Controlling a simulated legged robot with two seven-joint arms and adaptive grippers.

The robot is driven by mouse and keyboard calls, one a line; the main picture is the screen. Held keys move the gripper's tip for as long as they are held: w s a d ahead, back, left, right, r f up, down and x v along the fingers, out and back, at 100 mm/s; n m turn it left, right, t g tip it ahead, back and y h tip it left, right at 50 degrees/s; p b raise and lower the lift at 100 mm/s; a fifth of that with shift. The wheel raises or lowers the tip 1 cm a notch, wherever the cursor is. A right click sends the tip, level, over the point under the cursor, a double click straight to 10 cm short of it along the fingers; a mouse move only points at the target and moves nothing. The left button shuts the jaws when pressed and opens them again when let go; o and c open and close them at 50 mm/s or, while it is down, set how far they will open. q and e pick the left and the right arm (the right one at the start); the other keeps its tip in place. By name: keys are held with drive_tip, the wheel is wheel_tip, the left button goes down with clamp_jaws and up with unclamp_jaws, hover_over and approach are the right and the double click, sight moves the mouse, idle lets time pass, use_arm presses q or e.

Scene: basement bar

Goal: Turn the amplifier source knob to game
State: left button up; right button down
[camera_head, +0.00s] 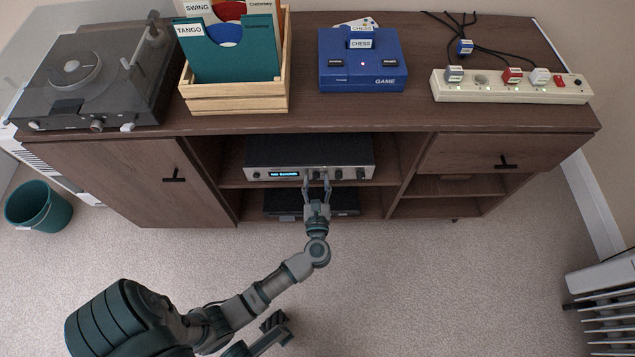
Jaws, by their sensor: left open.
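The silver amplifier (262,152) sits on the middle shelf of the open bay in the cabinet. My left gripper (316,180) is open in front of the amplifier. Its two fingers point at the front, around the knob area just right of the display. They partly hide the knobs there. I cannot tell which knob is the source knob, or whether the fingers touch one.
On the cabinet top (345,120) stand a turntable (85,75), a wooden record crate (235,103), a blue game console (362,70) and a power strip (510,90). A dark device (283,203) lies on the lower shelf. A teal bin (38,207) and radiator (605,300) flank clear carpet.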

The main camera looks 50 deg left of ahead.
use_arm(q)
drive_tip(key=shift+a, duration=0.1)
clamp_jaws()
